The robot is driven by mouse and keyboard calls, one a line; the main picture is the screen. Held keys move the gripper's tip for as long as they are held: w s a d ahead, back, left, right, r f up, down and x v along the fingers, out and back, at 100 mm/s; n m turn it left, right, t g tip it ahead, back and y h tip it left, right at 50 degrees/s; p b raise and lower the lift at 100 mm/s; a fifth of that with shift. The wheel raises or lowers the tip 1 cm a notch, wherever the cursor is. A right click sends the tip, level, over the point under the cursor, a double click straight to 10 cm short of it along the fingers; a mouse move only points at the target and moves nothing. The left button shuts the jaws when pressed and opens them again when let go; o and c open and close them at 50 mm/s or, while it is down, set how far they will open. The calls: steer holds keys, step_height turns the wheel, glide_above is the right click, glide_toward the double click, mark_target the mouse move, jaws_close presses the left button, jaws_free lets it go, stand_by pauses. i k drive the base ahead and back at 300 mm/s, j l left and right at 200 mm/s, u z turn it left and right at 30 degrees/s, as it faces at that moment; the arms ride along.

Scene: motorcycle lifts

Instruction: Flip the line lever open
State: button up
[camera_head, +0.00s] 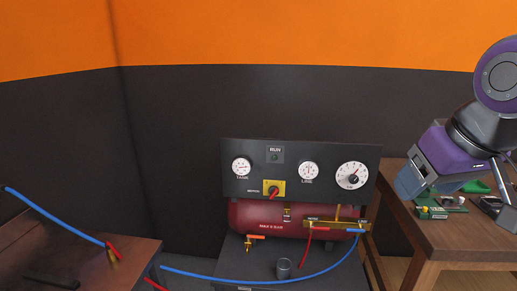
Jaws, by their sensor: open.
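The line lever (355,230) is a small blue handle on the brass manifold (339,224) at the right front of the red compressor tank (262,216). It appears to lie roughly level, along the manifold. A blue hose runs down from beside it. A red-handled lever (319,229) sits to its left on the same manifold. My gripper (450,188) is at the right, above the wooden bench and up and right of the lever, well apart from it. It is open, with nothing seen between its fingers.
A dark gauge panel (228,175) with a yellow-backed red motor switch (273,189) stands above the tank. A red-handled drain valve (256,237) and a grey cup (283,268) are in front. The blue hose (225,280) crosses the front.

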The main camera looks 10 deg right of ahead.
mark_target(355, 230)
steer(key=i+l+z, duration=0.25)
steer(key=i, duration=0.2)
steer(key=i+l+z, duration=0.15)
steer(key=i+z, duration=0.15)
steer(key=i, duration=0.2)
steer(key=k+u, duration=0.1)
steer(key=u, duration=0.25)
steer(key=k+j+u, duration=0.1)
steer(key=u, duration=0.25)
steer(key=k+j+u, duration=0.1)
steer(key=u, duration=0.25)
